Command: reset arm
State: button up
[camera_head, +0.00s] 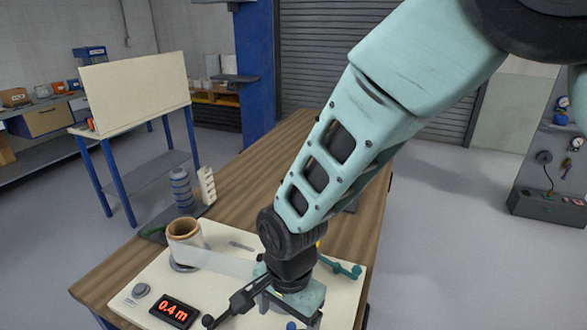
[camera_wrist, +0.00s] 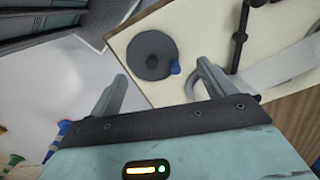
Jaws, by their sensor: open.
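My gripper (camera_head: 290,300) is low over the right part of the cream board (camera_head: 125,285) on the wooden table in the head view. A dark grey disc (camera_wrist: 152,54) with a small blue knob lies on the board beyond the fingers. A pale film strip (camera_head: 225,262) runs from the film roll (camera_head: 186,246) toward my gripper. It also shows in the wrist view (camera_wrist: 265,82), close to the right finger.
A black display reading 0.4 m (camera_head: 174,311) lies on the board. A black bar (camera_head: 240,299) with a knob is left of my gripper. A teal handled part (camera_head: 342,267) is to the right. Grey-blue stacked rollers (camera_head: 181,188) stand behind. The table's far part (camera_head: 285,145) is clear.

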jog(key=s+d+r+n, duration=0.5)
jog(key=d+r+n, duration=0.1)
jog(key=d+n, duration=0.1)
jog(key=s+d+r+n, duration=0.6)
jog(key=d+r+n, duration=0.1)
jog(key=d, duration=0.3)
jog(key=shift+t+b, duration=0.3)
jog(key=shift+b, duration=0.1)
jog(key=shift+a+n, duration=0.1)
jog(key=shift+n, duration=0.2)
